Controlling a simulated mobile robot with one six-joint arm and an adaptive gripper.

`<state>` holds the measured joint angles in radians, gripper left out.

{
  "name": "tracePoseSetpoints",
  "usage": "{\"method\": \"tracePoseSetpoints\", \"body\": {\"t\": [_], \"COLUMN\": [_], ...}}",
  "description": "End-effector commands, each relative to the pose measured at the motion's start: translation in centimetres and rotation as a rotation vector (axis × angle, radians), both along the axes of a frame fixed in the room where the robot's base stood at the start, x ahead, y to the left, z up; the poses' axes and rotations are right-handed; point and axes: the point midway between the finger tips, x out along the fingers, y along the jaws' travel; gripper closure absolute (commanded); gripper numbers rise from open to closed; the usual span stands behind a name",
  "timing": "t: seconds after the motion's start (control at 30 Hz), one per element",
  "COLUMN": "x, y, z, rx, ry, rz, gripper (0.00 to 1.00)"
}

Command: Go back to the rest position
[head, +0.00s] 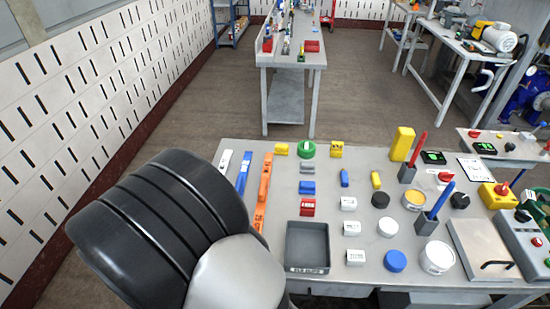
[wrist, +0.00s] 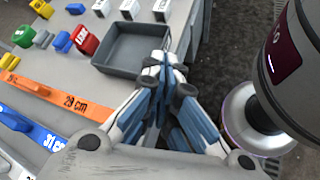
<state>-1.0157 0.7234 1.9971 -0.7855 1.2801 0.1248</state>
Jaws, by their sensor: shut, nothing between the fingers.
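In the wrist view my gripper (wrist: 163,64) is shut and empty. Its fingertips meet in front of the near edge of the grey tray (wrist: 124,44); I cannot tell their height above it. In the head view my black and grey arm fills the lower left and the gripper is hidden. The tray (head: 307,246) stands empty at the front of the grey workbench (head: 270,180). A dark arm link of mine shows at the right of the wrist view.
Orange rulers (head: 264,190) and a blue ruler (head: 244,174) lie left on the bench. Several small blocks, white cylinders (head: 355,257), a blue disc (head: 395,261) and pen holders (head: 427,224) stand to the right. A slotted wall (head: 90,90) runs along the left. Open floor (head: 180,120) lies behind.

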Motion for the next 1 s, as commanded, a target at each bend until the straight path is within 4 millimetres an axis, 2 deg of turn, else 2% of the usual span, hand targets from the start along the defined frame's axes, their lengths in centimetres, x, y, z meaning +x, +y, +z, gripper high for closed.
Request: {"method": "tracePoseSetpoints", "body": {"t": [0.03, 0.2, 0.5, 0.7, 1.0], "x": [0.3, -0.3, -3.7, -6.4, -9.0], "y": [-1.5, -6.1, -12.6, -15.3, -17.0], "z": [1.9, 6.6, 13.1, 16.3, 19.1], "rx": [0.069, 0.290, 0.695, 0.964, 1.249], "ry": [-0.010, -0.049, -0.208, -0.384, -0.643], "rz": [-0.084, -0.342, -0.740, -0.947, -1.111], "gripper": [1.00, 1.00, 1.00, 1.00, 1.00]}}
